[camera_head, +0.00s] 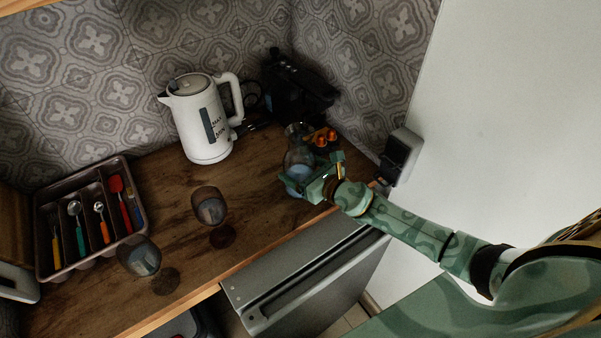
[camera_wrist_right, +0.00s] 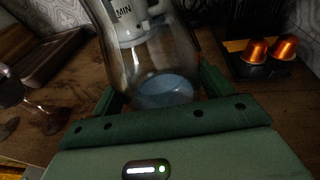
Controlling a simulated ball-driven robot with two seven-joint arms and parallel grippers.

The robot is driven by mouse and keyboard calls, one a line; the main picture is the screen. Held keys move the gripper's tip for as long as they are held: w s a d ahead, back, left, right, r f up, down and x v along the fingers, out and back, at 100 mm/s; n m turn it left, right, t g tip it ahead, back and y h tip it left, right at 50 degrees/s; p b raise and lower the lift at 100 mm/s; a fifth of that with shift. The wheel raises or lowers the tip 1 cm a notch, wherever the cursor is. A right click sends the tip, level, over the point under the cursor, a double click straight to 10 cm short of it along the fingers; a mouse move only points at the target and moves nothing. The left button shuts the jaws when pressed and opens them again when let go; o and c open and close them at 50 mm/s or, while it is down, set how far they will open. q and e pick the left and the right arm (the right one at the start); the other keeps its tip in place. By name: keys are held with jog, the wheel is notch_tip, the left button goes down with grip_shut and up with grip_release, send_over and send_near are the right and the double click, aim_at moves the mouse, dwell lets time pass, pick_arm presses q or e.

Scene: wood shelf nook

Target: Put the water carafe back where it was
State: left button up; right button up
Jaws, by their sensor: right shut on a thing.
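The water carafe (camera_head: 299,152) is clear glass with bluish water low inside. It stands upright at the right end of the wooden counter, in front of the coffee machine. My right gripper (camera_head: 312,183) is shut on the carafe, low on its body. In the right wrist view the carafe (camera_wrist_right: 158,65) fills the space between the green fingers (camera_wrist_right: 160,100). I cannot tell whether its base touches the counter. My left gripper is not in view.
A white kettle (camera_head: 203,120) stands at the back. A black coffee machine (camera_head: 296,88) and orange capsules (camera_head: 325,137) are close beside the carafe. Two glasses (camera_head: 209,207) (camera_head: 140,257) stand on the counter (camera_head: 180,185), with a cutlery tray (camera_head: 92,262) at left.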

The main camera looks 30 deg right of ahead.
jog(key=o, duration=1.4)
jog(key=shift+o, duration=0.2)
jog(key=shift+r, duration=0.3)
jog(key=v, duration=1.2)
jog(key=shift+s+f, duration=0.1)
